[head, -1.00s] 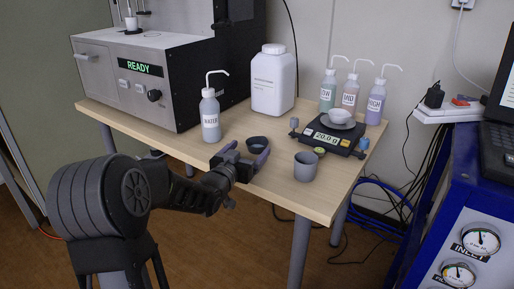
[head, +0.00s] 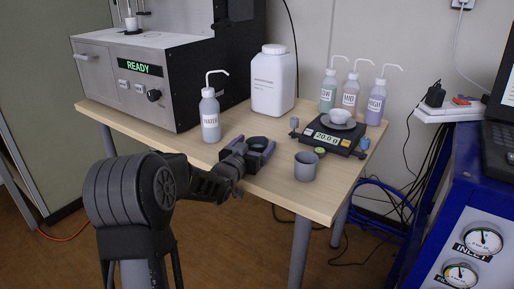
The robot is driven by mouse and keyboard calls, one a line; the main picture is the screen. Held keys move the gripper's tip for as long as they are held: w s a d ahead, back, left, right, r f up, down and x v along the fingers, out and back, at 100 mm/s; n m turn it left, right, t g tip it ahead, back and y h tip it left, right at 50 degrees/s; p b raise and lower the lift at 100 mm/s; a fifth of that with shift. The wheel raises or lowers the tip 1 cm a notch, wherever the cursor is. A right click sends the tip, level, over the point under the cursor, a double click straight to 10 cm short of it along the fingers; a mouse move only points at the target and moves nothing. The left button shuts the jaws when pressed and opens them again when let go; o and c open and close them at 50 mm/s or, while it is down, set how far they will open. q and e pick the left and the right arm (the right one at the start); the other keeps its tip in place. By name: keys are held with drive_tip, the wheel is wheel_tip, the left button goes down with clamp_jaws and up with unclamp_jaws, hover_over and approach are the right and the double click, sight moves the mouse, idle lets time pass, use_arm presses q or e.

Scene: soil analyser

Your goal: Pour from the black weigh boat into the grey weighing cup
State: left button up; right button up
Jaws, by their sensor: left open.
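The black weigh boat (head: 258,141) is a small dark round dish on the wooden table, right of the water bottle. My left gripper (head: 254,149) is open at the near side of it, with its fingers reaching around the boat. I cannot tell whether they touch it. The grey weighing cup (head: 306,168) stands upright near the front edge, to the right of the gripper. Its inside is mostly hidden. My right gripper is not in view.
A balance (head: 335,137) reading 20.0 g holds a pale bowl (head: 340,117). A water bottle (head: 210,115) stands close to the left gripper. A white jar (head: 273,80) and several wash bottles (head: 352,92) stand behind. The analyser (head: 150,85) reads READY.

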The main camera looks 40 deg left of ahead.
use_arm(q)
drive_tip(key=shift+c, duration=0.6)
drive_tip(key=c, duration=1)
wheel_tip(320, 180, up, 10)
drive_tip(key=p, duration=0.2)
drive_tip(key=shift+p, duration=0.3)
